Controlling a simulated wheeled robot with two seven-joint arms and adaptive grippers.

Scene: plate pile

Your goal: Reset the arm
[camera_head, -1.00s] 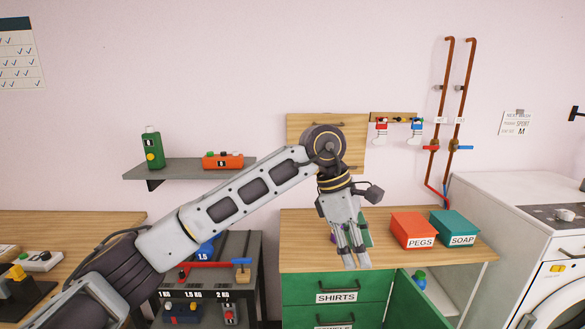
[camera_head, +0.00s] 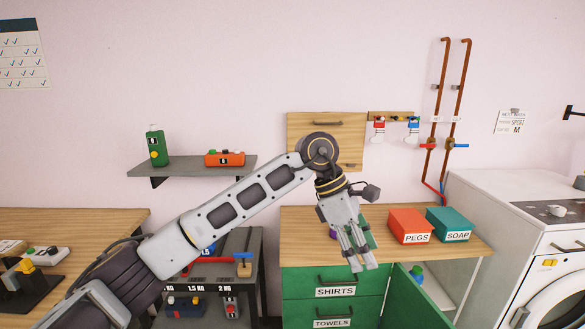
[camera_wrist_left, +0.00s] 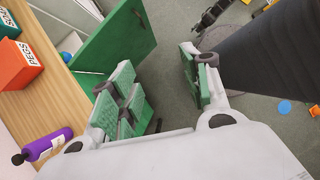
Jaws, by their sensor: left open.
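My left arm comes in from the left in the head view and bends down at the wrist. My left gripper (camera_head: 363,258) hangs in front of the wooden-topped cabinet, pointing down, with its fingers apart and nothing between them. In the left wrist view the two green-padded fingers (camera_wrist_left: 165,95) are spread wide, with the grey floor showing between them.
The cabinet top (camera_head: 296,236) carries an orange PEGS box (camera_head: 409,227) and a teal SOAP box (camera_head: 452,227). A purple bottle (camera_wrist_left: 48,144) lies near the gripper. A green cabinet door (camera_head: 415,300) stands open. A white washer (camera_head: 500,215) is at right.

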